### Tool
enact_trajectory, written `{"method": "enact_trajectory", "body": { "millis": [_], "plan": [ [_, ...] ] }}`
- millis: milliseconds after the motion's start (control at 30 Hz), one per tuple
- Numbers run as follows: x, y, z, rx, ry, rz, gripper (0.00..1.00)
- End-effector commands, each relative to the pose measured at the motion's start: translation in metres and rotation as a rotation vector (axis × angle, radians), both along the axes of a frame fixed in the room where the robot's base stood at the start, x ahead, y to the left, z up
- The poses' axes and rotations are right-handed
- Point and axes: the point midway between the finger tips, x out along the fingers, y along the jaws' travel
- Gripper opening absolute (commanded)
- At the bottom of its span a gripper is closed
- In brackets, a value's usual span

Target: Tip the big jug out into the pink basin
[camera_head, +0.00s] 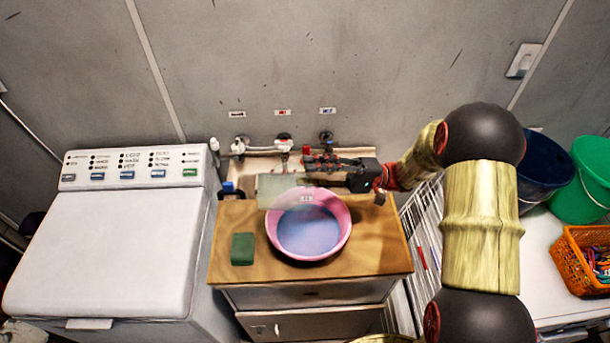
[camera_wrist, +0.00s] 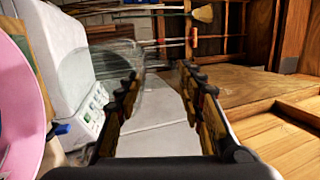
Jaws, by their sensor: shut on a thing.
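The pink basin (camera_head: 273,232) stands upright on a wooden-topped cabinet and has bluish liquid in it. A clear, see-through jug (camera_head: 278,190) lies tipped on its side above the back left of the basin's rim. My gripper (camera_head: 312,165) comes in from the right, behind the basin, and is shut on the jug. In the wrist view the jug (camera_wrist: 88,75) shows faintly beside the left finger of my gripper (camera_wrist: 158,85), and the basin (camera_wrist: 22,85) is at the left edge. The jug's mouth and contents are hard to make out.
A green block (camera_head: 243,249) lies left of the basin on the cabinet top (camera_head: 375,245). A sink with taps (camera_head: 284,145) is behind. A white washer (camera_head: 110,250) stands left; a wire rack (camera_head: 425,240), buckets and an orange basket (camera_head: 580,262) are right.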

Motion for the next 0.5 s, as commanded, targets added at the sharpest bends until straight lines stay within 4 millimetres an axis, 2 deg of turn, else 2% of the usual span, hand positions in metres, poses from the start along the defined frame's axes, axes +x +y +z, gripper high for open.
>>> {"method": "enact_trajectory", "body": {
  "millis": [167, 500],
  "plan": [
    [0.000, 0.000, 0.003, 0.000, -0.001, 0.000, 0.00],
    [0.000, 0.000, 0.033, 0.000, -0.001, 0.000, 0.00]
  ]
}}
